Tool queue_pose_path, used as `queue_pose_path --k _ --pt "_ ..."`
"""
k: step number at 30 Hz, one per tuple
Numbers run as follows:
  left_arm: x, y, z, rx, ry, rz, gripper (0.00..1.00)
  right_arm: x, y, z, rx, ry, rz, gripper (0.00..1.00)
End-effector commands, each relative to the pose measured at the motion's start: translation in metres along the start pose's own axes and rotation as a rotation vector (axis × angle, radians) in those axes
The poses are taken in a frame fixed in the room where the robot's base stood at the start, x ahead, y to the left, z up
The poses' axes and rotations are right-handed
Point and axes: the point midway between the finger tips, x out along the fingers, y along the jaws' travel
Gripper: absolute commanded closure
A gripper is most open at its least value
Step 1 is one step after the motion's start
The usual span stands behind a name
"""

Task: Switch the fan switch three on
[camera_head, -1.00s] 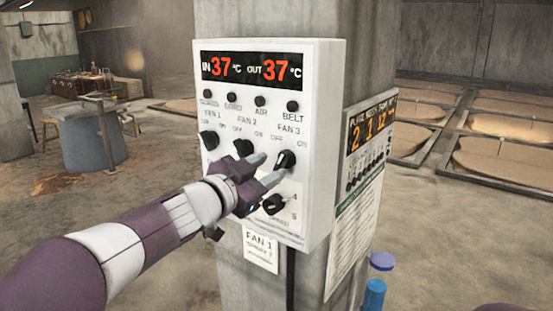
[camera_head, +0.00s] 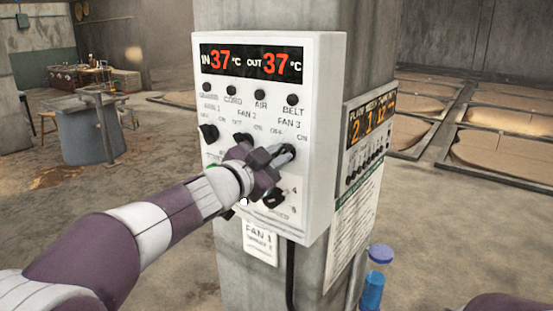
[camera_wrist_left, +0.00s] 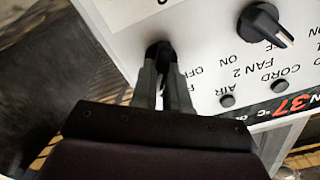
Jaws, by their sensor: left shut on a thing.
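The white control box (camera_head: 319,190) is mounted on a concrete pillar, with a display reading IN 37 and OUT 37. The black fan 3 knob (camera_head: 292,150) is at the right of the fan row, mostly covered by my fingers. My left gripper (camera_head: 284,156) is shut on this knob. In the left wrist view the fingers (camera_wrist_left: 158,78) reach the dark knob (camera_wrist_left: 160,50), one on each side. The fan 2 knob (camera_wrist_left: 264,24) stands apart from them. The knob's exact angle is hard to tell. My right gripper is out of view.
The fan 1 knob (camera_head: 208,132) is at the left of the row. A lower knob (camera_head: 273,199) sits just below my gripper. A second panel (camera_head: 368,135) is on the pillar's right side. A blue bottle (camera_head: 375,280) stands at lower right.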

Motion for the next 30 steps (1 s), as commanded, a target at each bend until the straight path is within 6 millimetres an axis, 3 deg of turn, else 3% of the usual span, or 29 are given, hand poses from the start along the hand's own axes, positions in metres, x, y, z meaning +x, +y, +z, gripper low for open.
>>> queue_pose_path --k 3,10,11,13,23,26,30 --pt "0.000 0.002 0.002 0.112 0.000 0.001 1.00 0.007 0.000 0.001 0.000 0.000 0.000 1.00" --pt "0.000 0.002 0.001 0.124 -0.002 0.002 1.00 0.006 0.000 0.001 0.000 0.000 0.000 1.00" --pt "0.000 0.002 0.002 0.124 -0.002 0.002 0.82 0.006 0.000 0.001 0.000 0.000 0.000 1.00" --pt "0.000 0.002 0.001 0.123 -0.002 0.001 0.60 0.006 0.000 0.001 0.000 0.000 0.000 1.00" --pt "-0.002 0.001 0.001 0.122 0.000 0.000 0.60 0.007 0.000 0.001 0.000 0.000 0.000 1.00" --pt "-0.013 0.001 0.002 0.123 0.000 -0.003 0.60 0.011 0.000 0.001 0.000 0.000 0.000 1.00" --pt "-0.046 0.001 0.002 0.125 0.000 -0.005 0.60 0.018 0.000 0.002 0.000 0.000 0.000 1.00"
